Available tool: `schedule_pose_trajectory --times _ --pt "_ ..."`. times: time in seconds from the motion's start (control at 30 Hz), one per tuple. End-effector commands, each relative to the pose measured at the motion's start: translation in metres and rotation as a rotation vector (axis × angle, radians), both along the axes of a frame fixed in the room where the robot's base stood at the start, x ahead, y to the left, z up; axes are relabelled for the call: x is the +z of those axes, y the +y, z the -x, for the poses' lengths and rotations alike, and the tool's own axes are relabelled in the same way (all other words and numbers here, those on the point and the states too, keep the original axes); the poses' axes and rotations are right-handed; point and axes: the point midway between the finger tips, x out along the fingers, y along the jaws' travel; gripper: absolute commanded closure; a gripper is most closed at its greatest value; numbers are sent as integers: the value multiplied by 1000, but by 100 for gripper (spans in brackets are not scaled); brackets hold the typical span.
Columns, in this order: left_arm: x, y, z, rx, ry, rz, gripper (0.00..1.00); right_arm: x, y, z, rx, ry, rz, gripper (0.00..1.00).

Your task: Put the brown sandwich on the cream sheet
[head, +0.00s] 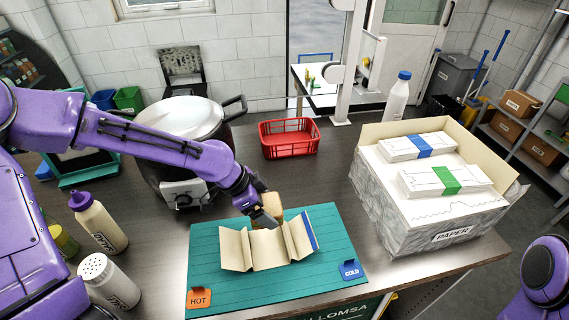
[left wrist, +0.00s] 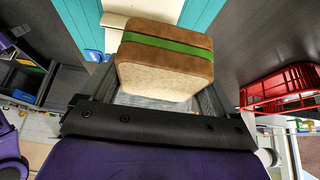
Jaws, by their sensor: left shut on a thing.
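The brown sandwich (left wrist: 165,60) shows in the left wrist view as a block with brown top, a green band and a pale side. It also shows in the head view (head: 273,204), partly hidden by my left gripper (head: 264,216). My left gripper is shut on it, above the back edge of the teal mat. The cream sheet (head: 265,250) lies on the teal mat (head: 215,293) with upright folds and a blue strip at its right end. The sandwich is behind the sheet in the head view. My right gripper is not in view.
Orange HOT and blue COLD tags sit at the mat's front corners. A red basket (head: 289,138) and a large pot (head: 182,120) stand behind. A paper box (head: 430,190) is at the right. Bottles (head: 98,222) and a shaker (head: 108,281) stand at the left.

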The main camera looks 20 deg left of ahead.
Motion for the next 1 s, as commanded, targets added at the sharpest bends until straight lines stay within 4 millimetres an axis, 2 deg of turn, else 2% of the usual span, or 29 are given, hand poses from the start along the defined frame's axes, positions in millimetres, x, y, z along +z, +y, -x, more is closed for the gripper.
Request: schedule_pose_trajectory --times 0.03,0.1,0.2,0.3,0.6,0.8,1.0 --pt "5 -1 17 -9 6 2 56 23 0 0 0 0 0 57" --pt "-10 -4 32 -22 4 1 55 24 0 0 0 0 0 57" --pt "-23 -10 42 -38 -1 -1 55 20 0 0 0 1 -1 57" --pt "-23 -16 37 -43 -4 -1 55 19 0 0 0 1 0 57" --pt "-21 -16 35 -34 -3 -1 55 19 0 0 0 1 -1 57" --pt "-17 -16 34 -50 20 19 55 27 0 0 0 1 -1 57" --pt "-41 -16 35 -55 25 18 55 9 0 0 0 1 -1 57"
